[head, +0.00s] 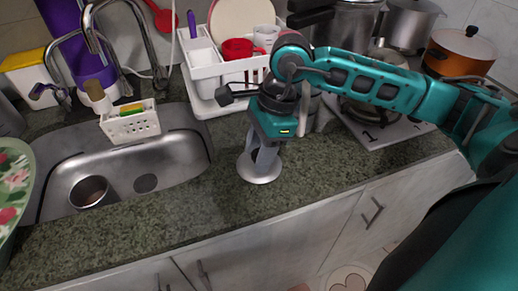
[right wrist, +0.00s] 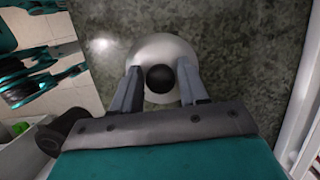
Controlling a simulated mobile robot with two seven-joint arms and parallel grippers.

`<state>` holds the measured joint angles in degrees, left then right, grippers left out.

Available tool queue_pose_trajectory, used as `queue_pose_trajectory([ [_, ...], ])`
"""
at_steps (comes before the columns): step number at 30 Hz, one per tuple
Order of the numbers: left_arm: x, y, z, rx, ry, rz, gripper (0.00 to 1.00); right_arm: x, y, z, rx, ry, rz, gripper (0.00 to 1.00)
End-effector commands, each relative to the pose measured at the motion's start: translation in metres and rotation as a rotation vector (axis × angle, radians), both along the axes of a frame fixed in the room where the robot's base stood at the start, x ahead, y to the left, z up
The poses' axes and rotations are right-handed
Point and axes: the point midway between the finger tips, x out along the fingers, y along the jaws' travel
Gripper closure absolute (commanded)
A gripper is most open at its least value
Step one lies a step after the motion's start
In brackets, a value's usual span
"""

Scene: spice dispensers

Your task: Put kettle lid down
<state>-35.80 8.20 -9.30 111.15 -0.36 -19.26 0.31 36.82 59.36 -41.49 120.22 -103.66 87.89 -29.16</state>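The kettle lid (head: 262,178) is a round silver disc with a black knob, lying flat on the counter right of the sink. In the right wrist view, the lid (right wrist: 165,46) is below my right gripper (right wrist: 160,68), with its black knob (right wrist: 160,79) between the two fingers. A gap shows on each side of the knob, so the fingers are around it but apart from it. My right gripper (head: 262,160) is open and points down in the head view, hiding part of the lid. My left gripper is not in view. I cannot pick out the kettle clearly.
A white dish rack (head: 203,72) with a red mug (head: 238,48) stands behind the gripper. The stove (head: 385,132) with pots is at the right. The counter in front of the lid is clear.

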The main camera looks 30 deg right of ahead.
Motion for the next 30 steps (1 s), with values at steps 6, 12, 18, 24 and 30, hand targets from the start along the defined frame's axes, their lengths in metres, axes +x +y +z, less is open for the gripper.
queue_pose_trajectory([
  [6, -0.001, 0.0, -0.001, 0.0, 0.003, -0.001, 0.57, 0.0, 0.0, 0.0, -0.001, 0.0, -0.001, 0.42],
  [12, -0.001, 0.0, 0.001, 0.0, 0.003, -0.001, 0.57, 0.0, 0.0, 0.002, -0.001, 0.0, -0.001, 0.42],
  [18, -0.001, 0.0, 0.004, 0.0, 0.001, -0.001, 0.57, 0.0, -0.006, 0.024, -0.001, -0.004, -0.002, 0.42],
  [24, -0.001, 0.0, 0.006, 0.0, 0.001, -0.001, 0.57, -0.003, -0.018, 0.068, -0.003, -0.005, -0.003, 0.42],
  [30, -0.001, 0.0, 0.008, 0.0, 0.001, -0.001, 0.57, -0.005, -0.027, 0.102, -0.002, -0.004, -0.001, 0.42],
])
